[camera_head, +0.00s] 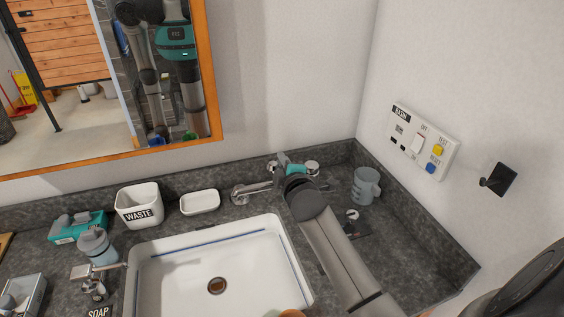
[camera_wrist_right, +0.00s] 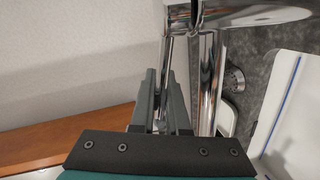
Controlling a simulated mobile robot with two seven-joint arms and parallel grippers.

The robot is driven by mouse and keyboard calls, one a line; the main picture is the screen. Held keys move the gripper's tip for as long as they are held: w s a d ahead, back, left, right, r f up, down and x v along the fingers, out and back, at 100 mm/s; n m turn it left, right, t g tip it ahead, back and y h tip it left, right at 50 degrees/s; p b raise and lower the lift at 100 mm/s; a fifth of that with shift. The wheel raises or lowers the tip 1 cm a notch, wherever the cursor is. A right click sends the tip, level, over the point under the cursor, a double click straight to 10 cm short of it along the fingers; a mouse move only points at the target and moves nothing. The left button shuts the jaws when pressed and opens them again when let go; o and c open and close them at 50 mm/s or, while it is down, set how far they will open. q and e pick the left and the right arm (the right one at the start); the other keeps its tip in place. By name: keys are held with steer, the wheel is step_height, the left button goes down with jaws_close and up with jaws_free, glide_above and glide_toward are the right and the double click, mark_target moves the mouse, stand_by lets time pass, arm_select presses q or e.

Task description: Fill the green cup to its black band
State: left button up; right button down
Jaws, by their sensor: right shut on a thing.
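A chrome tap (camera_head: 252,190) stands behind the white sink basin (camera_head: 165,275), with its spout reaching over the basin's back edge. My right gripper (camera_head: 284,168) is at the tap, its hand partly hidden by my own arm. In the right wrist view my right gripper (camera_wrist_right: 163,85) is shut on a thin chrome lever (camera_wrist_right: 166,62) beside the thick tap body (camera_wrist_right: 206,75). No water shows in the basin around the drain (camera_head: 217,286). I cannot make out a green cup with a black band on the counter. My left gripper is out of view.
A grey-blue mug (camera_head: 366,186) stands right of the tap. A WASTE bin (camera_head: 140,206), a white soap dish (camera_head: 200,202), a teal box (camera_head: 78,228) and a soap dispenser (camera_head: 96,246) line the left. A panel with buttons (camera_head: 424,140) and a black hook (camera_head: 498,179) are on the wall.

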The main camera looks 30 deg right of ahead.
stand_by(0.5)
steer(key=r+m+p, duration=0.1)
steer(key=p, duration=0.2)
steer(key=shift+d+r+y, duration=0.1)
steer(key=shift+d+y, duration=0.05)
steer(key=shift+y, duration=0.15)
steer(key=c, duration=0.9)
jaws_free()
steer(key=shift+s, duration=0.1)
steer(key=v, duration=1.5)
